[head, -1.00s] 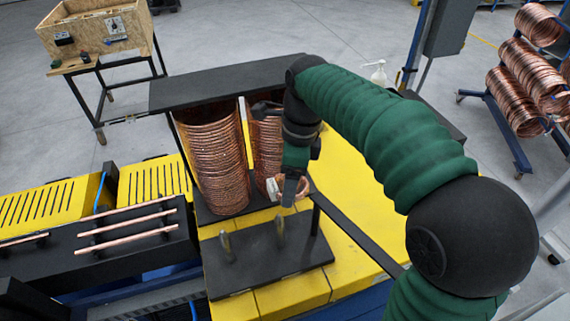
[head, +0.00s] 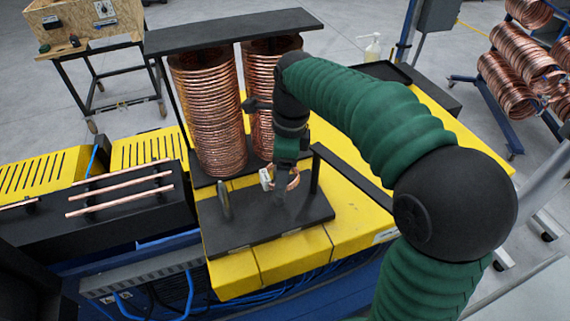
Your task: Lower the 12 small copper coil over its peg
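A small copper coil (head: 294,179) hangs at the tip of my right gripper (head: 279,185), whose fingers appear closed on its ring. The fingers hide part of the coil. Below them is a black base plate (head: 255,230) with two upright metal pegs. The left peg (head: 224,202) is bare. The right peg (head: 280,198) stands directly under the gripper, its upper part overlapped by the fingers. I cannot tell whether the coil is around the peg top or still just above it. My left gripper is not in view.
Two tall stacks of copper coils (head: 207,120) stand just behind the plate under a black top shelf (head: 230,30). A black post and bar (head: 350,178) stand right of the plate. Copper tubes (head: 120,194) lie on a rack at left.

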